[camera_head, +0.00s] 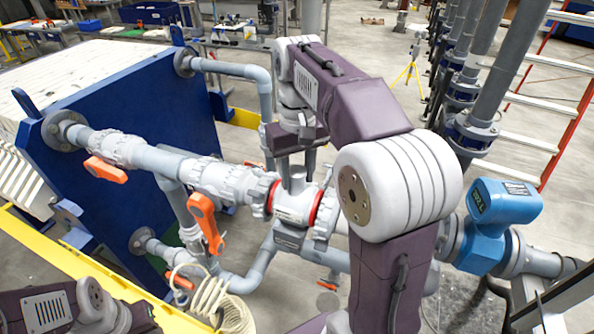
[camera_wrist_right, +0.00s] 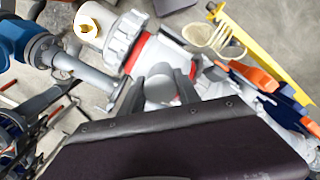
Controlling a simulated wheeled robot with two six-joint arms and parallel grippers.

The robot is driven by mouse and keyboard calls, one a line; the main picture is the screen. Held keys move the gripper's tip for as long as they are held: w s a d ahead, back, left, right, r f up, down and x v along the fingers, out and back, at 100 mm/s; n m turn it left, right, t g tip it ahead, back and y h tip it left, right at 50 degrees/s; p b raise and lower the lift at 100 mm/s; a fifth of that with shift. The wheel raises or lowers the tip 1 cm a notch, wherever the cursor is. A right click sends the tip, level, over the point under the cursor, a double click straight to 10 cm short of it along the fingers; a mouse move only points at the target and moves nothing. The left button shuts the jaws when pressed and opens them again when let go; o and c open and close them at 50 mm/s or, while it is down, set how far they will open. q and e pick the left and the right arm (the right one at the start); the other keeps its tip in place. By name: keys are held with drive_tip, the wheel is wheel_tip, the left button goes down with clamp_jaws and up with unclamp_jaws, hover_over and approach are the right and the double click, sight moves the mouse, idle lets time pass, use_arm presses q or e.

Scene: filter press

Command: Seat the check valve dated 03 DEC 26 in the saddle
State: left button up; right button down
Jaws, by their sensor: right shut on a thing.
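A light grey check valve (camera_head: 293,207) lies in the pipe gap between two ribbed union nuts, with red rings (camera_head: 270,197) at its ends. A grey block, which looks like the saddle (camera_head: 289,238), shows just under it; I cannot tell whether the valve rests fully on it. My right gripper (camera_head: 297,172) comes from above and is shut on the valve's upright round stub. The wrist view shows both fingers (camera_wrist_right: 158,92) at that stub, with the valve body (camera_wrist_right: 164,58) behind. No date is readable. My left gripper is out of view.
Orange-handled ball valves (camera_head: 206,222) sit left of the check valve on the grey pipe. A blue flow meter (camera_head: 503,203) stands to the right. A cream hose coil (camera_head: 212,300) and a yellow rail (camera_head: 75,262) are at lower left. A blue press plate (camera_head: 120,130) stands behind.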

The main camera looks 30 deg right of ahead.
drive_tip(key=shift+s+a, duration=0.1)
drive_tip(key=c, duration=0.8)
unclamp_jaws()
drive_tip(key=shift+f, duration=0.1)
wheel_tip(320, 180, up, 9)
drive_tip(key=shift+r+p, duration=0.1)
drive_tip(key=shift+p, duration=0.85)
